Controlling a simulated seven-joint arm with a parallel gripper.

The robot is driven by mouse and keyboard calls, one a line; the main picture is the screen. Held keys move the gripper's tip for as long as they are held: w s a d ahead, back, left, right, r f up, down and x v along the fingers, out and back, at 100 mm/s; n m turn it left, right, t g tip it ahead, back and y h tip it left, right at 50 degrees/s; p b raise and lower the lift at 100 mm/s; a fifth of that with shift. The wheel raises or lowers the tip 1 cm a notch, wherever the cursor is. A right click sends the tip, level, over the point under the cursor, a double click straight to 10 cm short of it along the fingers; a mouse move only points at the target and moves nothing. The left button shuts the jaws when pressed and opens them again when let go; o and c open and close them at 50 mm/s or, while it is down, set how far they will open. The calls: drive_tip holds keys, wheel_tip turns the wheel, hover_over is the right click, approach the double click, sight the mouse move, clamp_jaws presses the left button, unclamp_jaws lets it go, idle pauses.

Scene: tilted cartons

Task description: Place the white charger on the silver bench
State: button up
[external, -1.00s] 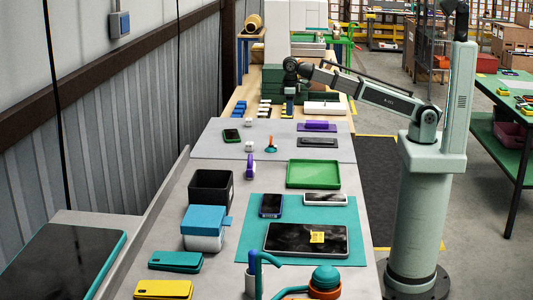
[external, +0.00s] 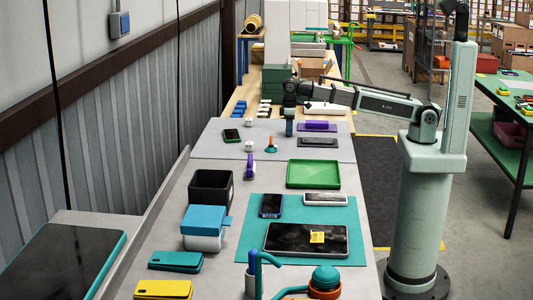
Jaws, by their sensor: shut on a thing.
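My gripper (external: 289,128) points down over the back edge of the pale grey bench section. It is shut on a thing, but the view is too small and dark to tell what. A small white block (external: 249,146), perhaps a charger, sits on the pale grey section to the left of my gripper. Another small white block (external: 249,121) stands behind it. I cannot tell which is the white charger, or whether it is in my gripper. The silver-grey bench (external: 207,163) runs from the pale section toward the camera.
An orange-and-teal piece (external: 271,146), a purple block (external: 318,126) and a dark phone (external: 318,142) lie near my gripper. A black bin (external: 211,186), green tray (external: 314,174) and teal mat (external: 248,240) occupy the nearer bench. A wooden table (external: 243,91) stands behind.

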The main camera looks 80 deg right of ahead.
drive_tip(key=shift+f, duration=0.1)
drive_tip(key=o, duration=1.1)
wheel_tip(320, 180, up, 12)
drive_tip(key=shift+r, duration=0.15)
